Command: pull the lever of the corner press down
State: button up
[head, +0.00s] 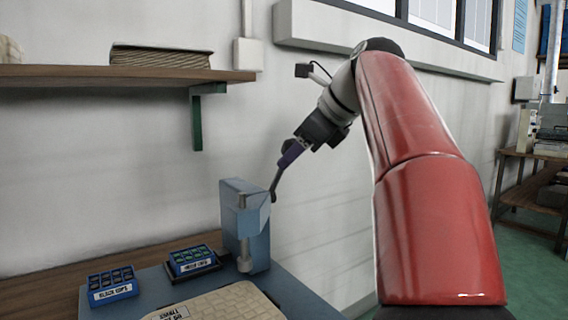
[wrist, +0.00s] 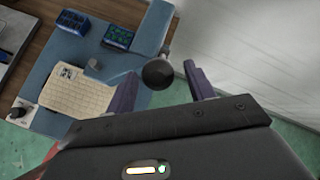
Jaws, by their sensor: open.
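The corner press (head: 243,225) is a blue-grey upright block at the back right corner of the blue panel. Its lever (head: 277,184) is a dark rod that slants up and right from the press. In the wrist view the lever's round black knob (wrist: 158,74) shows in the gap between my purple fingers, with the press (wrist: 153,30) beyond it. My gripper (wrist: 161,82) is open, one finger on each side of the knob. I cannot tell whether either finger touches it. In the head view my gripper (head: 289,155) is at the lever's upper end.
Two small blue boxes (head: 112,286) (head: 193,260) stand on the panel (head: 150,290) left of the press. A beige mat (head: 225,303) lies in front of them. A wall is close behind the press, and a wooden shelf (head: 100,74) hangs at upper left.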

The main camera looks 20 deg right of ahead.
aim_at(279, 174)
jog(key=shift+x, duration=1.7)
jog(key=shift+c, duration=0.2)
jog(key=shift+b, duration=0.3)
grip_shut()
